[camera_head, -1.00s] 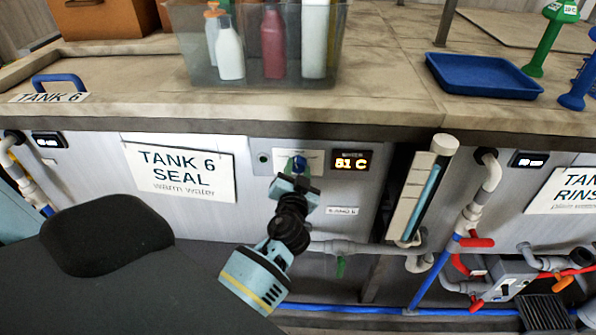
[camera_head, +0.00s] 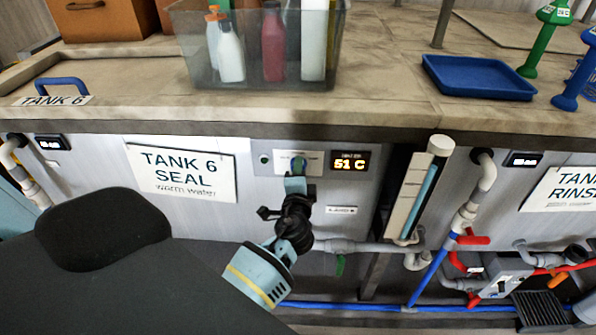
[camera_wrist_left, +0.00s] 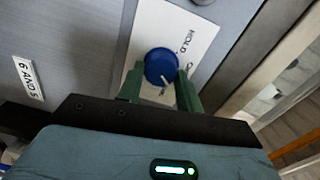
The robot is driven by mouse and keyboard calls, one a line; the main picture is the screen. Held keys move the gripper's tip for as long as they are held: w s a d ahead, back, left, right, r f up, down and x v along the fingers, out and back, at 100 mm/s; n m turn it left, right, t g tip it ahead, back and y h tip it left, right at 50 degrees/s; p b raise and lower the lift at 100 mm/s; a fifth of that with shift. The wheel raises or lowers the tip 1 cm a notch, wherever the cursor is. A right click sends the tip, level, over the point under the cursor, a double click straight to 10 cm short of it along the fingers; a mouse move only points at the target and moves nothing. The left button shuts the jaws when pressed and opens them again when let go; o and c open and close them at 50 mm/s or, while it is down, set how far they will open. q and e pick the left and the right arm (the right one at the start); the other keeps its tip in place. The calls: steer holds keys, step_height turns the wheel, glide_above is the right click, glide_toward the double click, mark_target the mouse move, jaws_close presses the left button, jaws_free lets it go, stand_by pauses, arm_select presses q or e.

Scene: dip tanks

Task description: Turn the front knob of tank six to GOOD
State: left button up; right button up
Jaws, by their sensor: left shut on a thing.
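The front knob (camera_head: 298,164) is a small round blue knob on a pale plate in the panel of tank six, right of the TANK 6 SEAL sign (camera_head: 181,171). It shows larger in the left wrist view (camera_wrist_left: 161,64), with a white pointer line towards its lower edge. My left gripper (camera_head: 297,177) reaches up to it from below. In the left wrist view its two green fingers (camera_wrist_left: 159,80) close on either side of the knob. The plate (camera_wrist_left: 190,25) carries the word HOLD; other lettering is partly hidden, and I cannot read GOOD. My right gripper is not in view.
A lit display (camera_head: 349,164) right of the knob reads 51 C. A clear bin of bottles (camera_head: 205,75) and a blue tray (camera_head: 478,77) stand on the worktop above. Pipes with red handles (camera_head: 473,239) are at the right.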

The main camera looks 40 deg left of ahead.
arm_select(q)
steer(key=shift+m+p, duration=0.45)
steer(key=shift+m, duration=1.65)
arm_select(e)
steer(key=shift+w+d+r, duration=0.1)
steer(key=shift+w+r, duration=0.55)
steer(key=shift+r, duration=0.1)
arm_select(q)
steer(key=o, duration=1)
steer(key=shift+f, duration=0.1)
steer(key=shift+b+v, duration=0.3)
steer(key=shift+v, duration=3.6)
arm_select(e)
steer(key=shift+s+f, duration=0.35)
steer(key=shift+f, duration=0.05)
arm_select(q)
steer(key=shift+f, duration=0.1)
